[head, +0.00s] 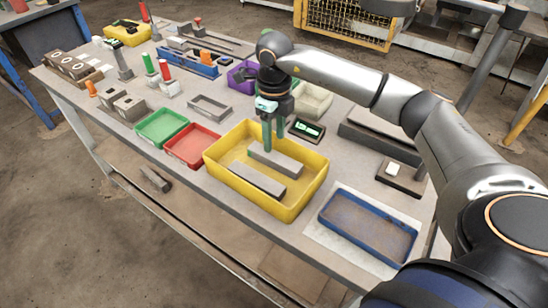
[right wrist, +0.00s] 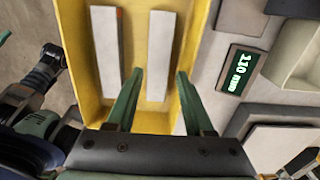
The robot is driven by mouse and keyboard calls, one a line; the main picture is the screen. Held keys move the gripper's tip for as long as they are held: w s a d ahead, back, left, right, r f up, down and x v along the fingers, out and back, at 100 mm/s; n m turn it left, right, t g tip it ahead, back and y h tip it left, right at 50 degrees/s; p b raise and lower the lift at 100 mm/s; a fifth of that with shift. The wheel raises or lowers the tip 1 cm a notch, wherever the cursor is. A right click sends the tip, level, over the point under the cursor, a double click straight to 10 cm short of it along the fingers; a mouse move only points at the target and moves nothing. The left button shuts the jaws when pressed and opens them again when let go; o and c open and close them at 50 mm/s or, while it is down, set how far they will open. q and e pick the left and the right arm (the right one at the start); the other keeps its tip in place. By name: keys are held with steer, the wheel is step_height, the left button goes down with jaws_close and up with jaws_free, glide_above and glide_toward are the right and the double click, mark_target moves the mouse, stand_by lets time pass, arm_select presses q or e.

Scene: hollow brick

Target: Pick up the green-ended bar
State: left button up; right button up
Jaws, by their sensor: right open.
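A yellow bin (head: 222,177) holds two grey bars, a far one (head: 275,163) and a near one (head: 257,181). The other bar (right wrist: 105,50) lies left of the fingers. Dark arm parts and a green tip at that view's left may be my left arm.
Red (head: 193,146) and green (head: 161,128) trays stand left of the bin. A blue tray (head: 368,228) lies to its right. A green cylinder (head: 149,64) stands farther back. The bin's walls surround the bars.

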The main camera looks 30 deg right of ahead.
mark_target(275, 156)
steer(key=shift+s+f+p, duration=0.15)
steer(key=shift+f+p, duration=0.2)
steer(key=shift+f, duration=2.65)
jaws_close()
steer(key=shift+r, duration=0.1)
